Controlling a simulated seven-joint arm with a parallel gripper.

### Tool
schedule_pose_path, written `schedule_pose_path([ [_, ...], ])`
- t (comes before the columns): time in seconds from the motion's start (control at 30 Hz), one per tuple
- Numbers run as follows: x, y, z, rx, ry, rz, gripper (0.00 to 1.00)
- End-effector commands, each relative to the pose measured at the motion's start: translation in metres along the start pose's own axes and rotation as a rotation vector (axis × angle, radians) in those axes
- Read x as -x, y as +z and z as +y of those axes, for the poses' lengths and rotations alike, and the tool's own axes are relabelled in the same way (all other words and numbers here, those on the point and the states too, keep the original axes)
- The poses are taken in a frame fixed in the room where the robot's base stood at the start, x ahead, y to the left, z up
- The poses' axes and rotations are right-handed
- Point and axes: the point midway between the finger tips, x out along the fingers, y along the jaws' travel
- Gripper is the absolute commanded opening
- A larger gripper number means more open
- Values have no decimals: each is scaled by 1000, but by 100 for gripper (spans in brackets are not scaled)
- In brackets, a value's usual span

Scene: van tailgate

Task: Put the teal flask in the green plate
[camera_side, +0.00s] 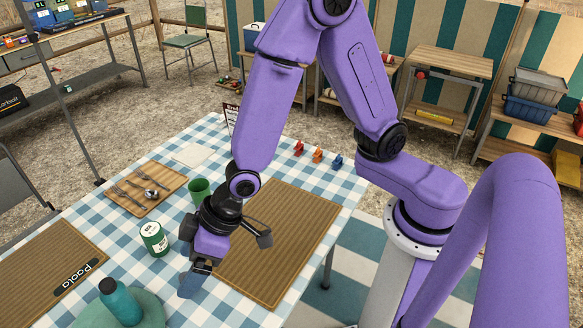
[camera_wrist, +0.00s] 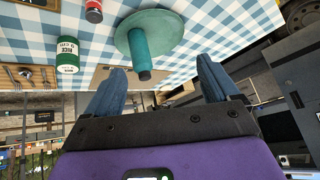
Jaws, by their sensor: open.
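The teal flask (camera_side: 121,304) stands upright on the green plate (camera_side: 152,310) at the bottom left of the side view. In the wrist view the flask (camera_wrist: 139,48) rises from about the middle of the plate (camera_wrist: 172,28), with its dark cap towards my gripper. My gripper (camera_side: 194,280) is to the right of the flask and plate in the side view, above the table. In the wrist view my gripper (camera_wrist: 160,65) has its two blue fingers wide apart, with nothing held between them. The flask is apart from both fingers.
Woven mats (camera_side: 290,215) lie on the checked cloth. Small figures (camera_side: 317,155) stand at the far edge. A red can (camera_wrist: 93,11) shows in the wrist view.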

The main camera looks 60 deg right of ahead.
Motion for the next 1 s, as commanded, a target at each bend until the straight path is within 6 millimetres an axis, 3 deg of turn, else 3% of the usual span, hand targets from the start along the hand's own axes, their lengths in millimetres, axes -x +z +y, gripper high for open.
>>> schedule_pose_path([
  [0.03, 23, 8, 1, 22, -17, -39, 88],
  [0.3, 140, 87, 14, 192, -51, -317, 88],
  [0.5, 216, 146, 35, 299, -19, -486, 88],
  [0.7, 252, 176, 48, 348, 11, -573, 88],
  [1.0, 257, 180, 50, 354, 16, -587, 88],
])
